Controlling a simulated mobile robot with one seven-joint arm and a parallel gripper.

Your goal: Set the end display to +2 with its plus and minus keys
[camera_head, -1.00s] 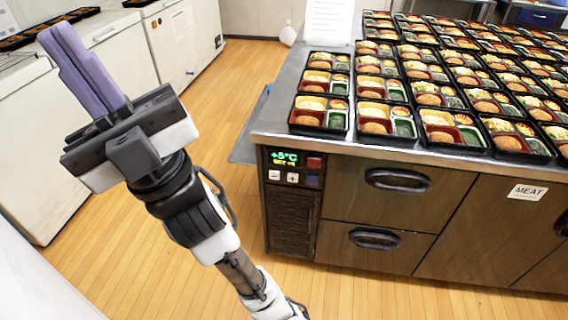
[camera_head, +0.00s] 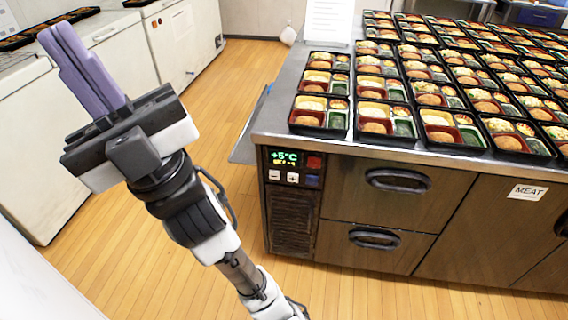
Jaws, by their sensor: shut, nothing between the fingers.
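The end display (camera_head: 286,158) is a small dark panel at the upper left of the counter's front. It reads +5°C in green, with a smaller yellow line below that is too small to read surely. Below it sit a pale minus key (camera_head: 274,175) and a pale plus key (camera_head: 293,177). My gripper (camera_head: 65,45) is at the upper left of the view, its purple fingers together and pointing up. It is empty, well to the left of the display and apart from the keys.
A red square (camera_head: 314,162) and a blue one sit right of the display. The metal counter (camera_head: 262,125) carries many bento trays (camera_head: 319,116). Dark drawers (camera_head: 375,192) with handles lie right of the panel. Wooden floor (camera_head: 215,130) is clear between my gripper and the counter. White cabinets (camera_head: 40,150) stand at left.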

